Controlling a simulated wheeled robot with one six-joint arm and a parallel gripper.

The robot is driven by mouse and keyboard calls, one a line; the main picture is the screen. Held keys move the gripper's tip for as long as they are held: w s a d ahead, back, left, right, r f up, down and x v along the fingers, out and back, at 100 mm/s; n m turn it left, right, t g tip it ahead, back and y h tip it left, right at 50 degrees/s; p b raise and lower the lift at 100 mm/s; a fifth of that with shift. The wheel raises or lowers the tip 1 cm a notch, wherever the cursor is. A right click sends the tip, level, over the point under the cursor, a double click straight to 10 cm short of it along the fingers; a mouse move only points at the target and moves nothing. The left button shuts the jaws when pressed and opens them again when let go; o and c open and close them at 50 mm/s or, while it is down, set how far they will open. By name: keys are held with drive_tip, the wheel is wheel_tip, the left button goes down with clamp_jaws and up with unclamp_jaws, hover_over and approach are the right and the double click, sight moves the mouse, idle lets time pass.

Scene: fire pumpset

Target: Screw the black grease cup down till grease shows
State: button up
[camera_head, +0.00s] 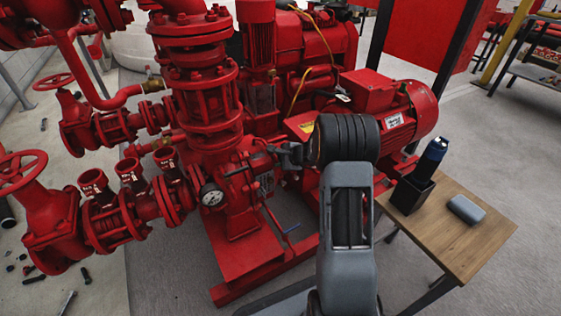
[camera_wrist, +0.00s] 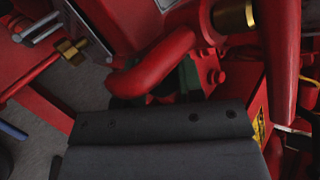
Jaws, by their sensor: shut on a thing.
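My gripper (camera_head: 288,150) reaches left from my arm to the red pump (camera_head: 238,190), by its shaft housing. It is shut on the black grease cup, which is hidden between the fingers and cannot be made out. In the wrist view the dark gripper body (camera_wrist: 160,125) fills the bottom and its fingertips are not clear. A curved red pipe (camera_wrist: 155,65) passes just beyond it. No grease can be made out.
A red motor (camera_head: 390,110) stands behind and right of my arm. A wooden table (camera_head: 455,235) at right bears a black holder (camera_head: 408,196) with a dark torch-like tool (camera_head: 432,155) and a grey case (camera_head: 466,209). A pressure gauge (camera_head: 212,195) sits on the pump. Valves and pipes crowd the left.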

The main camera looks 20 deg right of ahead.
drive_tip(key=o, duration=0.9)
drive_tip(key=shift+p+v, duration=2.45)
drive_tip(key=shift+v, duration=4.45)
